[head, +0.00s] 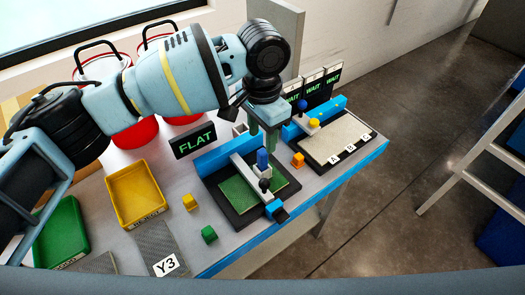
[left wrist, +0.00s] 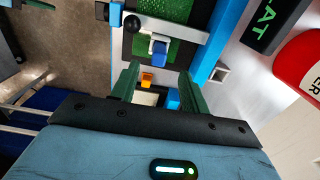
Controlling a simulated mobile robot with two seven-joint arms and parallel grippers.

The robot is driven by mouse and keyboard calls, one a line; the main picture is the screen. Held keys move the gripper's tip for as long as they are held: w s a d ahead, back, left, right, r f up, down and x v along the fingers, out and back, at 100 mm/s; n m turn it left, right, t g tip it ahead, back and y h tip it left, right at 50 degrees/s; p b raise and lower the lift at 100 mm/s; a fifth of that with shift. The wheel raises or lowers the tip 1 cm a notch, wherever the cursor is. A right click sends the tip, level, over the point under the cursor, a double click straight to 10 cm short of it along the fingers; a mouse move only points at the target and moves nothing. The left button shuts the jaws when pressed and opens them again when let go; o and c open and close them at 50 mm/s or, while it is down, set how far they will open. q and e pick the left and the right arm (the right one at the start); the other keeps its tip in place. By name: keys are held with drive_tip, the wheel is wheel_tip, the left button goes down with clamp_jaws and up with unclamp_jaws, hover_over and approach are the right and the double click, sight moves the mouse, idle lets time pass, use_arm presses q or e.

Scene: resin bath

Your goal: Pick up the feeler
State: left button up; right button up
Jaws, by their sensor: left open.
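A small upright blue piece (head: 262,158), which looks like the feeler, stands at the white bar (head: 246,169) over a green panel (head: 236,195) in a black frame. A dark ball knob (head: 265,185) is beside it. In the left wrist view the blue piece (left wrist: 160,48) lies just beyond the fingertips, about midway between them. My left gripper (head: 263,136) is open and empty, its green fingers pointing down above the blue piece. It also shows in the left wrist view (left wrist: 159,71). Whether a finger touches the piece is unclear. My right gripper is not in view.
A FLAT sign (head: 195,141) stands behind the panel. A second station with a pale board (head: 335,138) and WAIT signs (head: 313,85) is to the right. An orange cube (head: 298,160) lies between. Yellow (head: 136,184) and green trays (head: 64,233) are left.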

sight(262, 151)
use_arm(q)
drive_tip(key=shift+s+f, duration=0.3)
drive_tip(key=shift+f, duration=0.5)
drive_tip(key=shift+w+f, duration=0.15)
drive_tip(key=shift+f, duration=0.45)
drive_tip(key=shift+w+f, duration=0.1)
drive_tip(key=shift+f, duration=2.4)
clamp_jaws()
drive_tip(key=shift+r, duration=0.15)
wheel_tip(262, 151, up, 10)
drive_tip(key=shift+f, duration=0.1)
